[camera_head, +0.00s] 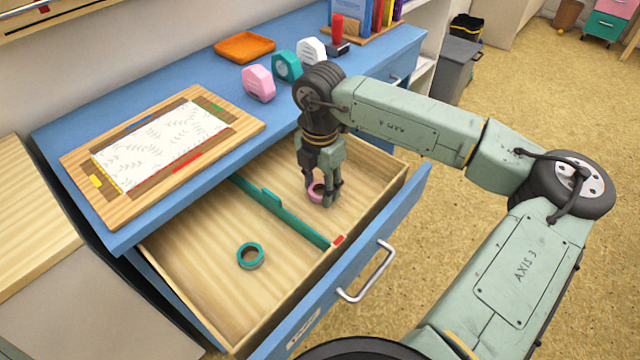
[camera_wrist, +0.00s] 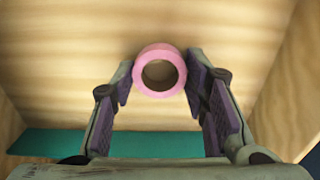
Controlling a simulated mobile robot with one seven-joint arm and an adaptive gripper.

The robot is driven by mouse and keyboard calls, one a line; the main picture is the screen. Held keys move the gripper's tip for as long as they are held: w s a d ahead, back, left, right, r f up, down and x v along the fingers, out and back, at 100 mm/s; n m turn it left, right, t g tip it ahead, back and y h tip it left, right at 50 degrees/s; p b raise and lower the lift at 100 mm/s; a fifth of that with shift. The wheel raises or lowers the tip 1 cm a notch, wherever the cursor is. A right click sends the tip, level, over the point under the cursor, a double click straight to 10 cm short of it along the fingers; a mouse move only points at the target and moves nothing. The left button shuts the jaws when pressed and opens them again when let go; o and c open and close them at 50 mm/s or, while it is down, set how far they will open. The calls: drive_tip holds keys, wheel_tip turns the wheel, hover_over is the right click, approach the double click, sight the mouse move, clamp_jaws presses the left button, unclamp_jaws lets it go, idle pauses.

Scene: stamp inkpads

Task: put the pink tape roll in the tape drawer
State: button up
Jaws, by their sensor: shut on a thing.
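The pink tape roll (camera_head: 314,191) is low inside the open drawer, in the compartment right of the green divider (camera_head: 290,217). My gripper (camera_head: 322,196) reaches down into that compartment and is shut on the roll. In the wrist view the pink roll (camera_wrist: 160,52) sits between the fingertips (camera_wrist: 160,85), above the wooden drawer floor. I cannot tell whether it touches the floor. The blue-fronted drawer (camera_head: 378,221) is pulled out. A teal tape roll (camera_head: 250,256) lies in its left compartment.
On the blue desk, a wooden board (camera_head: 236,126) with patterned paper is at left. Pink (camera_head: 258,83), teal (camera_head: 287,67) and white (camera_head: 311,50) dispensers stand behind my arm. An orange tray (camera_head: 244,46) is farther back. The drawer's silver handle (camera_head: 372,279) sticks out in front.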

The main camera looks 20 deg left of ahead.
drive_tip(key=shift+f, duration=0.2)
drive_tip(key=o, duration=0.8)
drive_tip(key=shift+o, duration=0.2)
drive_tip(key=shift+r, duration=0.1)
drive_tip(key=shift+r, duration=0.25)
wheel_tip(320, 180, up, 12)
drive_tip(key=shift+f+b, duration=0.15)
drive_tip(key=shift+b, duration=0.2)
